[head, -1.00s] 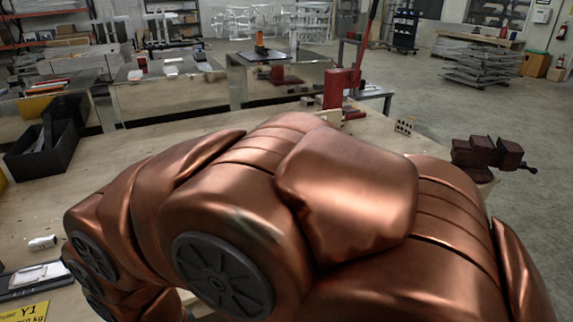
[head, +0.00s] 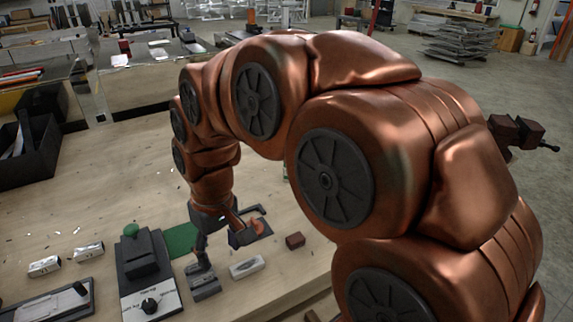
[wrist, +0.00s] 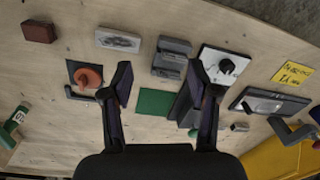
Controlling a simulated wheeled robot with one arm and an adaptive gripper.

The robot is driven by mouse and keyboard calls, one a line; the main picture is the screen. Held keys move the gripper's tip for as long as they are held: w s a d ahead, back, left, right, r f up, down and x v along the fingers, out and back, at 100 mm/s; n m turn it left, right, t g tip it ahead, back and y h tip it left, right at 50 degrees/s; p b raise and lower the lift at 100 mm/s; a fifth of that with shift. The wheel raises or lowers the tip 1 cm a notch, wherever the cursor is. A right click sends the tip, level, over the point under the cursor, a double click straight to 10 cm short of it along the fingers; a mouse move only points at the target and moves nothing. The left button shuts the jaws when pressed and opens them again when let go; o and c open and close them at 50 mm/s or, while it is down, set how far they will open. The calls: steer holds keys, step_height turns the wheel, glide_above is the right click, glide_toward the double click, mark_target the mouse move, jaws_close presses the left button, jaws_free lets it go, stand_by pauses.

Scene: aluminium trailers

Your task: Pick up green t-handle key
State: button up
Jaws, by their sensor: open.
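My gripper (wrist: 161,80) is open and empty in the wrist view, above the tabletop, its fingers either side of a green mat (wrist: 155,102). In the head view my gripper (head: 203,250) is partly hidden by its own links. A small green rounded piece (head: 131,230) is at the far end of a black block on a dial unit; it also shows in the wrist view (wrist: 193,133). I cannot tell whether it is the T-handle key. No clear T shape shows. A green-labelled item (wrist: 14,120) is cut off at the left edge.
An orange-red piece (wrist: 88,77) lies on a dark plate left of the fingers. The dial unit (wrist: 226,65), a grey metal block (wrist: 171,58), a silver block (wrist: 118,39) and a red-brown block (wrist: 38,31) lie around. A black bin (head: 30,150) stands at the left.

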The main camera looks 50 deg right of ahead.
steer(key=w+d+t+b, duration=0.1)
steer(key=w+d, duration=0.7)
steer(key=w, duration=0.1)
steer(key=w+d+m+t, duration=0.1)
steer(key=w+d, duration=0.1)
steer(key=d, duration=0.8)
steer(key=w+d+m+t+h+b, duration=0.1)
steer(key=w+d, duration=0.1)
steer(key=d, duration=0.7)
steer(key=w+d+m+t+h+b, duration=0.1)
steer(key=w+d, duration=0.1)
steer(key=d, duration=0.8)
steer(key=shift+w+d+f, duration=0.3)
steer(key=shift+w+d, duration=0.05)
steer(key=shift+d+f, duration=0.15)
steer(key=shift+f, duration=0.1)
steer(key=shift+d+p+x, duration=0.1)
steer(key=shift+p+x, duration=0.5)
steer(key=shift+x, duration=1.2)
steer(key=shift+d+p+x, duration=0.15)
steer(key=shift+p+x, duration=0.4)
steer(key=shift+x, duration=1.25)
steer(key=shift+w+r, duration=0.1)
steer(key=shift+w, duration=0.05)
jaws_close()
